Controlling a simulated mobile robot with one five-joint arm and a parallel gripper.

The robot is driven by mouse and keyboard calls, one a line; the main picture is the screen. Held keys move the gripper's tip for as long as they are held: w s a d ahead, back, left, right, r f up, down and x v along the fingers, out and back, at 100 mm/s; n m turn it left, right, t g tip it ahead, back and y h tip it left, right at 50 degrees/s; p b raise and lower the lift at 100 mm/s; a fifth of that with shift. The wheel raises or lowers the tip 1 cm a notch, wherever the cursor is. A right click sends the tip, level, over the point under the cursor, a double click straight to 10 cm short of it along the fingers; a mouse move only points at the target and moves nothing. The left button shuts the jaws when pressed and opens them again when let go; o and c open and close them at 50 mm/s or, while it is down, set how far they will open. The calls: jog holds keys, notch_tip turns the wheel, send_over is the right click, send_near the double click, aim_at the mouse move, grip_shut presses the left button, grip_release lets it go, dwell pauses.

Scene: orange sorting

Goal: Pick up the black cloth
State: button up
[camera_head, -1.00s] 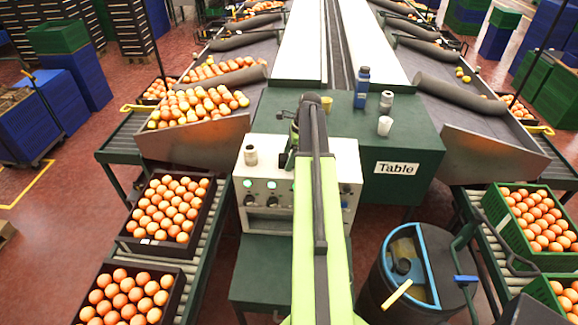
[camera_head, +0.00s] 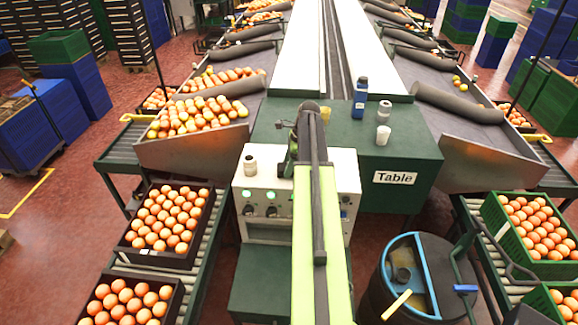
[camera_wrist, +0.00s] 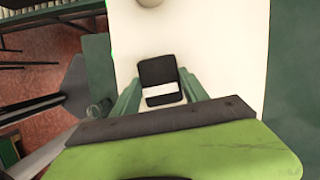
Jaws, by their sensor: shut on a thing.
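The black cloth (camera_wrist: 158,70) shows in the wrist view as a small dark folded piece with a white band across it, over a white surface. My gripper (camera_wrist: 160,92) has its two green fingers on either side of the cloth, shut on it. Whether the cloth still touches the white surface is unclear. In the head view my arm reaches over a white-topped machine, and the arm largely hides the gripper and the cloth.
The white machine (camera_head: 268,202) with knobs stands before the green table (camera_head: 425,150). A small jar (camera_head: 250,164) stands on the machine. A blue bottle (camera_head: 360,98) and a white cup (camera_head: 383,135) stand on the table. A dark drum (camera_head: 440,262) is at lower right.

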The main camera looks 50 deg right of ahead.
aim_at(284, 166)
notch_tip(284, 166, up, 4)
jog(key=p, duration=0.4)
jog(key=shift+r, duration=0.2)
jog(key=s+d+r+p, duration=0.2)
jog(key=s, duration=0.1)
jog(key=s+d+r+p, duration=0.2)
jog(key=s, duration=0.1)
jog(key=s+d+r+p, duration=0.1)
jog(key=s+r+p, duration=0.1)
jog(key=s, duration=0.2)
jog(key=shift+s+d, duration=0.1)
jog(key=shift+d, duration=0.3)
